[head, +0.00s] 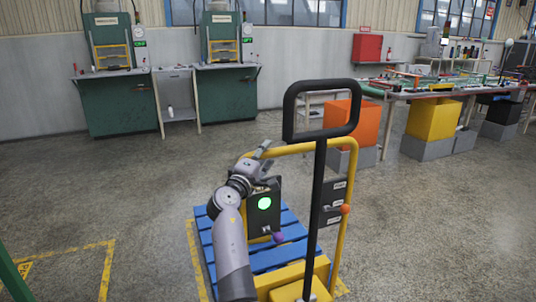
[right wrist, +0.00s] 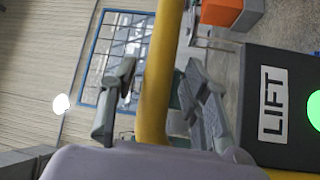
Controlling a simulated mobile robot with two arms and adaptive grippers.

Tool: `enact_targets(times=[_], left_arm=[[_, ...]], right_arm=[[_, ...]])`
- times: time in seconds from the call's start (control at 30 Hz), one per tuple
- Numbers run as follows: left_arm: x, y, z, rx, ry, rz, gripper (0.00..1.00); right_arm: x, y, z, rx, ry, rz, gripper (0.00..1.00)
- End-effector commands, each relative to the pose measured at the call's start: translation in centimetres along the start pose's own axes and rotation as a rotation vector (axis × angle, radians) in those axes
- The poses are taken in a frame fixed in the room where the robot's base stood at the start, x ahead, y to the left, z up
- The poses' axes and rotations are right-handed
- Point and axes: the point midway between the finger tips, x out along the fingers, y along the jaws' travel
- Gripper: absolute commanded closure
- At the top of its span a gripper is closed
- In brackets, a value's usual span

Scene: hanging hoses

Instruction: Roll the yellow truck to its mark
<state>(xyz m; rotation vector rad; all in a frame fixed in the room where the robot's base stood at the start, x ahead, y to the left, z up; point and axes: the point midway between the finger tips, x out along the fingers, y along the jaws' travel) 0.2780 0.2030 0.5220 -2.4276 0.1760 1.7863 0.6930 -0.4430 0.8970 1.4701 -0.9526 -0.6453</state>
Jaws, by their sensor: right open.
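The yellow truck has a yellow tube frame (head: 341,195), a black loop handle (head: 321,87) and a yellow base (head: 290,280). A blue pallet (head: 207,238) is at the truck, with yellow floor lines beside it. My right gripper (head: 263,153) is at the left part of the yellow tube. In the right wrist view, the open fingers (right wrist: 158,85) stand on either side of the yellow tube (right wrist: 158,60). Contact cannot be told. A yellow floor outline (head: 107,270) is at the left; I cannot tell whether it is the mark. My left gripper is not in view.
A dark box with a lit green button (head: 264,203) is by the truck; its label reads LIFT (right wrist: 272,104). Green machines (head: 120,105) stand along the back wall. Orange (head: 352,123) and yellow (head: 433,119) bins stand at the right. Floor at left and right is clear.

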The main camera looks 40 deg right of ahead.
Motion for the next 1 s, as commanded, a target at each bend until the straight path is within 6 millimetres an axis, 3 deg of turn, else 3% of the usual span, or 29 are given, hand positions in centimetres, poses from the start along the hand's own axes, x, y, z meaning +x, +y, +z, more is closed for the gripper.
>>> enact_targets(times=[0.17,0.8,1.0], left_arm=[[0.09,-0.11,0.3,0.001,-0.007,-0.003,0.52],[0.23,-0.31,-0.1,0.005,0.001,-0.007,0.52],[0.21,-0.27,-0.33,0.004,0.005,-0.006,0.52]], right_arm=[[-0.01,0.0,-0.01,0.0,0.0,0.0,0.57],[0.0,-0.03,0.01,-0.001,0.0,0.0,1.0],[0.0,-0.05,0.01,-0.001,0.0,-0.001,1.0]])
